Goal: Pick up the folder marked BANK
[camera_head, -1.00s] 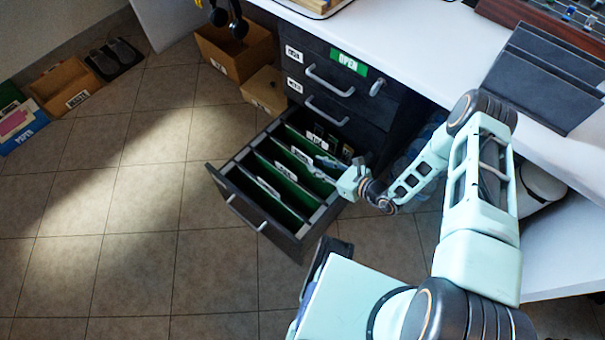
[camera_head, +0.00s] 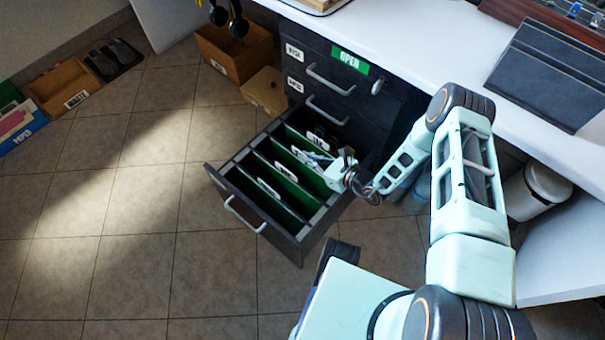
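The open bottom drawer (camera_head: 295,240) of the dark cabinet holds several green hanging folders with white label tabs. One green folder (camera_head: 283,193) stands near the front of the drawer. The tab lettering is too small to read, so I cannot tell which folder is marked BANK. My gripper (camera_head: 328,167) is over the right rear part of the drawer, close to the folder tops. Its fingers are small and partly hidden by its own body, so I cannot tell whether it is open, shut or touching a folder.
The white desk (camera_head: 430,60) overhangs at the right. Cardboard boxes (camera_head: 235,55) stand behind left. The tiled floor (camera_head: 130,220) to the left is free.

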